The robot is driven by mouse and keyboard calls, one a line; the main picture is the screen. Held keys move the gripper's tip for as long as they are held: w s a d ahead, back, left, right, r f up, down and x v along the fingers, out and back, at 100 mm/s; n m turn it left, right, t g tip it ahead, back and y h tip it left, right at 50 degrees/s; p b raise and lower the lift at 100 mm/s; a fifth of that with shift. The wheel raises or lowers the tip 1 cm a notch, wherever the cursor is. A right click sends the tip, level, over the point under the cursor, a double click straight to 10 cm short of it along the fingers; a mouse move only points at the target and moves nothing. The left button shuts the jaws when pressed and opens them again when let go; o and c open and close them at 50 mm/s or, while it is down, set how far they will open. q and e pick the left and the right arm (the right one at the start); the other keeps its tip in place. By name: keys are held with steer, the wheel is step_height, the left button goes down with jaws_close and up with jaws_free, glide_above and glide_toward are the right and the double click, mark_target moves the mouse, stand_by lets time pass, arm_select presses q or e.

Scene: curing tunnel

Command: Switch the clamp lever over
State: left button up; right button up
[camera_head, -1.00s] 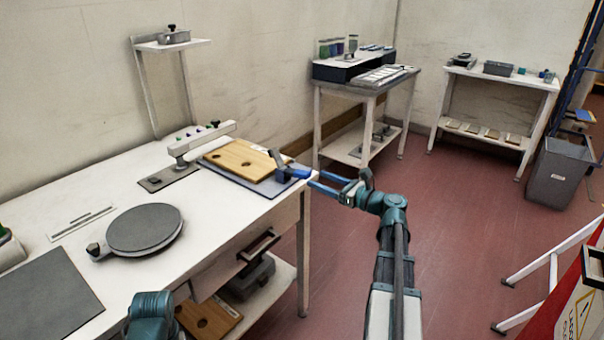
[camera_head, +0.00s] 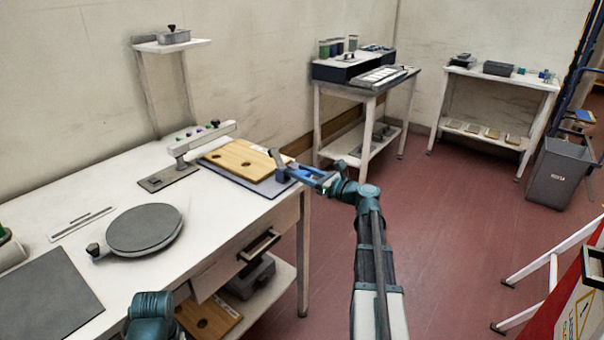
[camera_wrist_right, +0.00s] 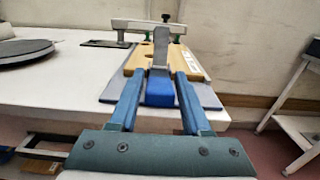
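The clamp lever (camera_head: 278,160) stands at the right end of the workbench, a grey upright bar above a blue block (camera_wrist_right: 160,91). It is beside a yellow wooden board (camera_head: 240,158) on a blue-grey plate (camera_head: 262,186). My right gripper (camera_head: 312,178) is at the bench edge by the lever. In the right wrist view, its two blue fingers (camera_wrist_right: 158,82) are apart, one on each side of the blue block; the grey bar (camera_wrist_right: 160,54) rises just beyond. Contact between fingers and block cannot be told.
A grey post with a horizontal arm (camera_head: 205,138) stands behind the board. A round grey turntable (camera_head: 145,229) sits on the left of the bench. A drawer handle (camera_head: 259,244) juts from the bench front.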

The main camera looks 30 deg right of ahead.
jaws_close()
stand_by(1.1)
